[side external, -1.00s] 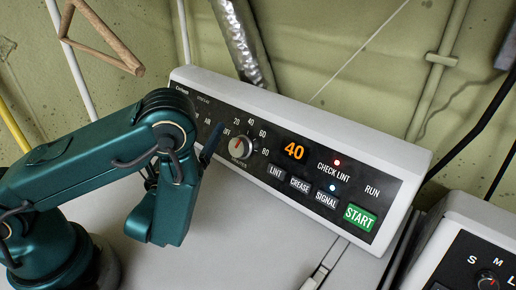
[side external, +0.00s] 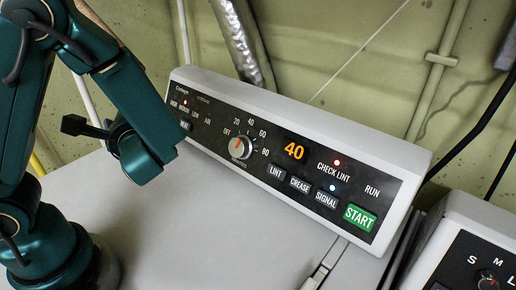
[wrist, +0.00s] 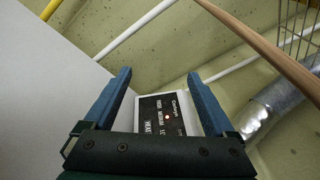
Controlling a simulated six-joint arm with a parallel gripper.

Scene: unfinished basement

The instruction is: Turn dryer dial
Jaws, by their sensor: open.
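The dryer dial (side external: 240,148) is a round silver knob on the black control panel, ringed by marks from OFF through 20, 40, 60 and 80. Its red pointer shows, but its exact setting is too small to tell. In the side view my gripper is mostly hidden behind my arm, left of the dial and apart from it. In the wrist view my gripper (wrist: 159,73) is open, with two blue fingers and nothing held. The panel's left end (wrist: 162,112) shows between the fingers; the dial is not visible there. The orange display (side external: 293,151) reads 40.
The dryer's flat white top (side external: 245,220) is clear in front of the panel. LINT, CREASE, SIGNAL and green START (side external: 359,217) buttons lie right of the dial. A second appliance (side external: 480,245) stands at right. A silver duct (side external: 236,40) and pipes run along the wall behind.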

